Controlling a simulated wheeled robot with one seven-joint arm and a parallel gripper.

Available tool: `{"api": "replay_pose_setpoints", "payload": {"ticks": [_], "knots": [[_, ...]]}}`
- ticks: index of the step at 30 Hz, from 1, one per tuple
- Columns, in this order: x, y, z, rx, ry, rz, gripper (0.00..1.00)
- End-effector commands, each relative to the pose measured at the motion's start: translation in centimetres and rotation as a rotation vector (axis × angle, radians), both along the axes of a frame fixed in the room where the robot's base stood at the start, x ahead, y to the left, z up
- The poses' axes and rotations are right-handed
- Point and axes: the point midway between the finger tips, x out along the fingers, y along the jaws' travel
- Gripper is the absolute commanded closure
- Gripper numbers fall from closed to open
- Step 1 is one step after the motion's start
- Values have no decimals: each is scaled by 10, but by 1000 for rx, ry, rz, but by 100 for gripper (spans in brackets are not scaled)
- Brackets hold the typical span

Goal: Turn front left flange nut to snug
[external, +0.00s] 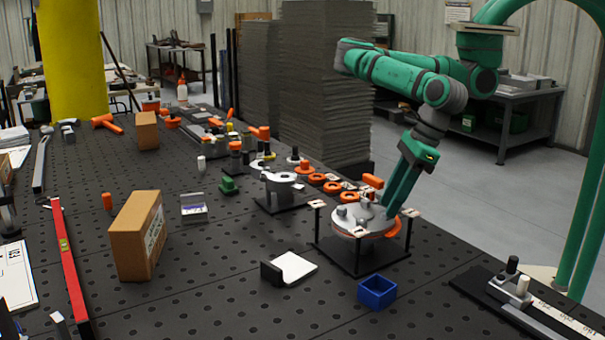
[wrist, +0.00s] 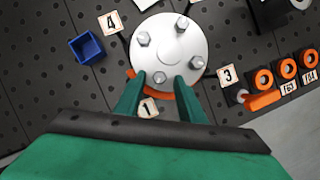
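A round silver flange (external: 350,222) with an orange rim sits on a black stand. In the wrist view the flange (wrist: 168,52) carries several hex nuts near its edge. My gripper (wrist: 160,79) is at the flange's near edge, with its two green fingers spread. One nut (wrist: 158,77) lies between the fingertips, with a visible gap on each side. Label 1 (wrist: 148,108) lies below that nut, between the fingers. In the external view my gripper (external: 391,211) points down at the flange's right side, and its fingertips are partly hidden. I cannot tell which nut is front left.
Label 4 (wrist: 111,22) and label 3 (wrist: 227,76) stand around the flange. A blue bin (external: 377,291) is in front of the stand. Orange rings (wrist: 288,67) lie to the right in the wrist view. A cardboard box (external: 138,235) stands farther left.

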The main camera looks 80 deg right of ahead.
Motion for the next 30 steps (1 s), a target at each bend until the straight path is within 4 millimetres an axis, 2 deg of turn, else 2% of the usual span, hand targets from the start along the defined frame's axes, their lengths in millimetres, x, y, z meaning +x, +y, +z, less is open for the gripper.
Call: {"api": "replay_pose_setpoints", "payload": {"ticks": [18,21,30], "knots": [[-39,-9,90,4,7,-1,64],[-48,0,80,57,77,-1,64],[-74,25,71,219,260,-11,64]]}}
